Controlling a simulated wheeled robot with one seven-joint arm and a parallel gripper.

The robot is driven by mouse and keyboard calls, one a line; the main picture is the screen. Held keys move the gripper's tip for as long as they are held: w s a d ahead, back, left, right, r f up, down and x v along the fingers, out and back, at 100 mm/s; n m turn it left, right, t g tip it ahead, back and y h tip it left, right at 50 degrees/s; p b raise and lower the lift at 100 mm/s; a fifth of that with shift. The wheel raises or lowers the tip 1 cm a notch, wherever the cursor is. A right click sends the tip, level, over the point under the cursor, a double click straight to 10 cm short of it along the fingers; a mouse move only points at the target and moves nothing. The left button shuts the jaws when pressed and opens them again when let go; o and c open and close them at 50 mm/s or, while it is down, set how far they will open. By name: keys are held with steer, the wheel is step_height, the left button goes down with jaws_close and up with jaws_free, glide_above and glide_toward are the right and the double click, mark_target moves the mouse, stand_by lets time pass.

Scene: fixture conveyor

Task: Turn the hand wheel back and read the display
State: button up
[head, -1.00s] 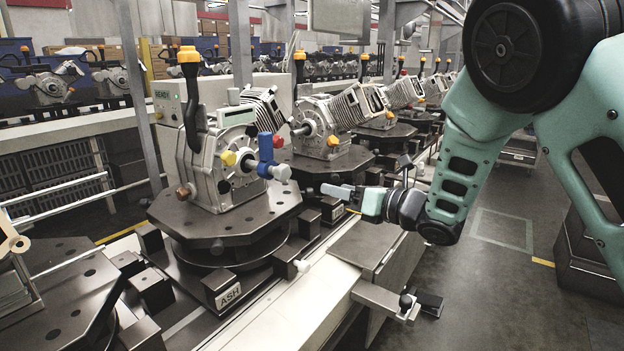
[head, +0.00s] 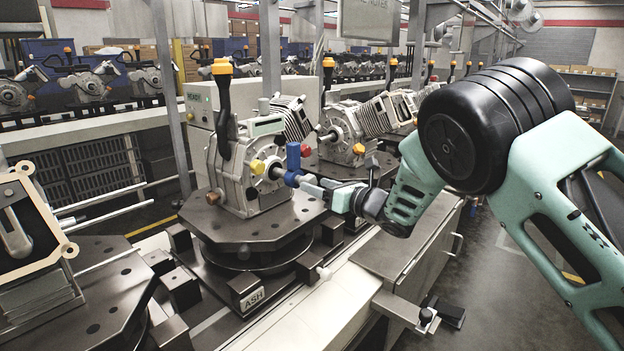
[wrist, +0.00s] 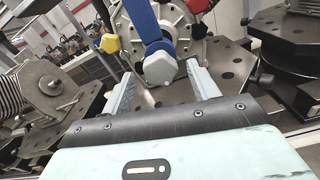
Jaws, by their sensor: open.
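The hand wheel appears as a blue crank (head: 293,157) with a pale faceted knob, on the front of a grey metal housing (head: 235,175). In the wrist view the blue crank (wrist: 144,22) comes down from above to the pale knob (wrist: 160,68). My gripper (head: 310,184) is at the crank from the right, fingers apart. In the wrist view my gripper (wrist: 163,76) has one finger on each side of the knob, with gaps; I cannot tell how deep the knob sits between them.
The housing stands on a dark octagonal plate (head: 262,232) labelled ASH. Yellow and red knobs sit close to the crank. A black lever with an orange top (head: 222,105) rises at left. Similar units line the conveyor behind. A grey cabinet (head: 405,250) stands below my arm.

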steer(key=shift+x, duration=1.45)
steer(key=c, duration=1)
steer(key=shift+f+m+b, duration=0.1)
steer(key=shift+m+b, duration=0.2)
steer(key=shift+b, duration=0.05)
